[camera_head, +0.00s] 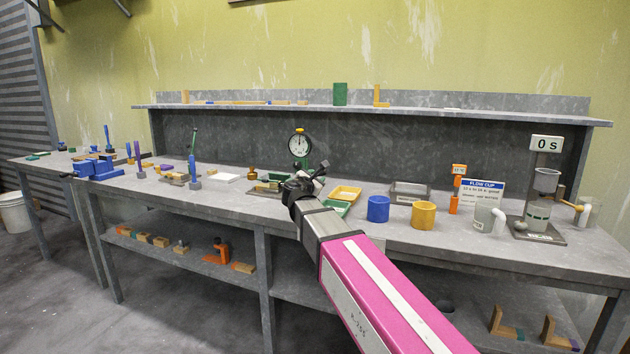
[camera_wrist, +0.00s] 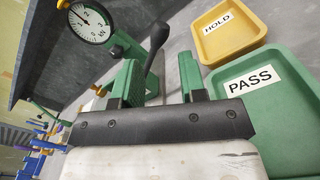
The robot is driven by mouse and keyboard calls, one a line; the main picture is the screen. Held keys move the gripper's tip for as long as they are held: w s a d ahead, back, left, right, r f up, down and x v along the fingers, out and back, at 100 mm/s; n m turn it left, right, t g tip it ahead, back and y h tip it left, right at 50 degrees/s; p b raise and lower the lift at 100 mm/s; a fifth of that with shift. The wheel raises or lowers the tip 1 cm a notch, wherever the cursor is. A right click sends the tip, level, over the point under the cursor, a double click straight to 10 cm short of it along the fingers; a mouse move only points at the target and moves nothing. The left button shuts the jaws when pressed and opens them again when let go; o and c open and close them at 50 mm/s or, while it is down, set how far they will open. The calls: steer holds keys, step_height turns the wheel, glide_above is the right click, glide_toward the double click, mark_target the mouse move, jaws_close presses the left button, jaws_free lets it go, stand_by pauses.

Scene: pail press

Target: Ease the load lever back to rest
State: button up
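The green press with a round dial gauge (camera_head: 299,144) stands on the bench at mid-picture in the head view. In the wrist view its dial (camera_wrist: 90,23) is at upper left. The load lever (camera_wrist: 157,42), a dark rod with a thick rounded grip, rises at upper middle in the wrist view. My gripper (camera_wrist: 160,82) is open, with its two green-padded fingers apart. The lever appears between the finger lines, beyond the tips and nearer the left finger; contact cannot be told. In the head view my gripper (camera_head: 302,184) hides much of the press.
A yellow HOLD tray (camera_wrist: 228,30) and a green PASS tray (camera_wrist: 283,105) lie close to the right of my gripper. Blue (camera_head: 378,209) and yellow (camera_head: 423,215) cups stand further right. A flow-cup stand (camera_head: 540,215) is at the far right. A shelf (camera_head: 420,113) runs above the bench.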

mark_target(322, 173)
steer(key=x, duration=0.6)
steer(key=shift+w, duration=0.25)
steer(key=shift+w+d, duration=0.1)
steer(key=shift+w, duration=0.1)
steer(key=shift+c, duration=0.6)
steer(key=shift+s, duration=0.15)
steer(key=c, duration=0.3)
steer(key=shift+w+a+r, duration=0.25)
steer(key=shift+a+r, duration=0.4)
steer(key=shift+r, duration=0.25)
steer(key=shift+w+a+r, duration=0.25)
steer(key=shift+a+r, duration=0.45)
steer(key=shift+r, duration=0.2)
steer(key=shift+c, duration=0.5)
